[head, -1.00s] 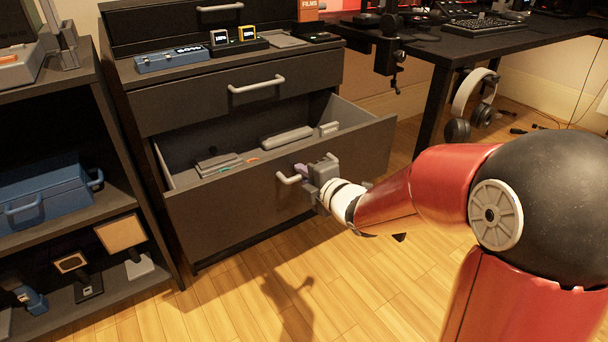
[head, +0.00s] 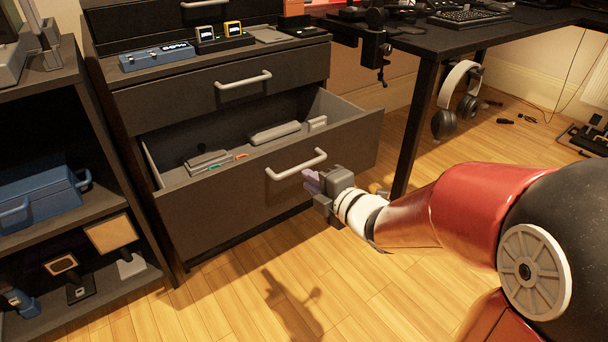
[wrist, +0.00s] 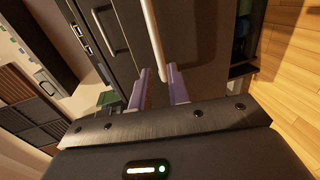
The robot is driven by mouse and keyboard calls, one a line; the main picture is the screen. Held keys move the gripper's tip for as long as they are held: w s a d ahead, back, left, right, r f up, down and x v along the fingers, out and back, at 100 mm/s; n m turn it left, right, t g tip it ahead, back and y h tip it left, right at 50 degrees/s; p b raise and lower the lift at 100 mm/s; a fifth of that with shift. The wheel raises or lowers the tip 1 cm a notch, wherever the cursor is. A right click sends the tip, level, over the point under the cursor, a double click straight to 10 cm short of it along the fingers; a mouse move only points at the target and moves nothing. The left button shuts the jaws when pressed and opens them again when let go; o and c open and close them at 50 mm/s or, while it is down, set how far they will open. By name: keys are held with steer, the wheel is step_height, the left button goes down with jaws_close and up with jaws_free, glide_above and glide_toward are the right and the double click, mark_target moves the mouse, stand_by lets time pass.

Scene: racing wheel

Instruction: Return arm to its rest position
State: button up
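My gripper (head: 313,182) is in front of the pulled-out lower drawer (head: 240,205), just right of and below its grey handle (head: 296,165). The whole handle shows in the head view, and my gripper looks clear of it. In the wrist view my gripper (wrist: 160,88) has its two purple fingers apart with nothing held between them. The handle (wrist: 153,38) runs ahead of the gap between the fingers. My red arm reaches in from the right.
The drawer stands open with grey items (head: 275,133) inside. A shelf (head: 95,205) with a blue toolbox (head: 45,192) is at the left. A desk (head: 440,40) with hanging headphones (head: 459,95) is at the back right. The wooden floor (head: 350,290) in front is clear.

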steer(key=shift+s, duration=0.1)
stand_by(0.3)
steer(key=s+d+r+m+g+h+p, duration=0.1)
steer(key=s+d+r+m+h+p, duration=0.45)
steer(key=d+r+m+h, duration=0.5)
steer(key=s+d+r+m+g+y+p, duration=0.1)
steer(key=s+m+g+p, duration=0.3)
steer(key=s+m, duration=1)
steer(key=shift+s+d+g+y, duration=0.15)
steer(key=shift+s+g+y, duration=0.2)
steer(key=shift+s+g, duration=0.9)
